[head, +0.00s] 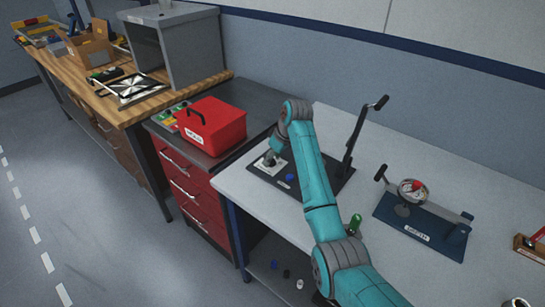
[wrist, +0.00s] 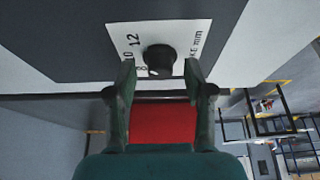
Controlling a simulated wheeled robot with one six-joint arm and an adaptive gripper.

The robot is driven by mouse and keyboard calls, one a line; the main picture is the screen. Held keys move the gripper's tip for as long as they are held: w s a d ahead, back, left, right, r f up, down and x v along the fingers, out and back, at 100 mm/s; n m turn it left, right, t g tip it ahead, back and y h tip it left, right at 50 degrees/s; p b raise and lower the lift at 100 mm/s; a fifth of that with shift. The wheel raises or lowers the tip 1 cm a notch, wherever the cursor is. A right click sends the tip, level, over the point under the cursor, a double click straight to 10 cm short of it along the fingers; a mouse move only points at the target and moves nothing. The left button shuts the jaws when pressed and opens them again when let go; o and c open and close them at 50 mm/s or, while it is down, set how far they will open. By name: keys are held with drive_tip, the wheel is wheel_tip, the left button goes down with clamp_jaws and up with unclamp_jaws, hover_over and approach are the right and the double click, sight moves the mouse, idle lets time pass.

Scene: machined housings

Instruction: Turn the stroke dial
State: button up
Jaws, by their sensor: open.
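The stroke dial (wrist: 158,60) is a black round knob on a white scale plate (wrist: 118,38) with printed numbers, of which "12" and "8" show, and the letters "KE mm". In the wrist view my gripper (wrist: 159,68) is open, with one finger on each side of the knob and a gap on both sides. I cannot tell how far the fingertips reach along the knob. In the head view my gripper (head: 272,157) is over the white plate at the left end of a dark fixture base (head: 322,184), and the knob is hidden there.
A lever (head: 362,130) with a black handle rises from the fixture's right side. A gauge stand (head: 425,220) is at right. A red toolbox (head: 213,124) sits on the drawer cabinet at left.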

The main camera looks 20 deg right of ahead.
clamp_jaws()
idle(0.4)
drive_tip(key=n+g, duration=0.1)
drive_tip(key=n, duration=0.2)
drive_tip(key=shift+w+r+y, duration=0.1)
drive_tip(key=shift+y, duration=0.3)
drive_tip(key=n+g, duration=0.1)
drive_tip(key=n, duration=0.2)
drive_tip(key=shift+w+d+n+y, duration=0.1)
drive_tip(key=shift+n+y, duration=0.2)
drive_tip(key=n+g, duration=0.1)
drive_tip(key=n, duration=0.1)
drive_tip(key=shift+w+n, duration=0.1)
drive_tip(key=shift+n, duration=0.3)
drive_tip(key=shift+n+g, duration=0.9)
drive_tip(key=shift+n, duration=1)
drive_tip(key=shift+w, duration=0.1)
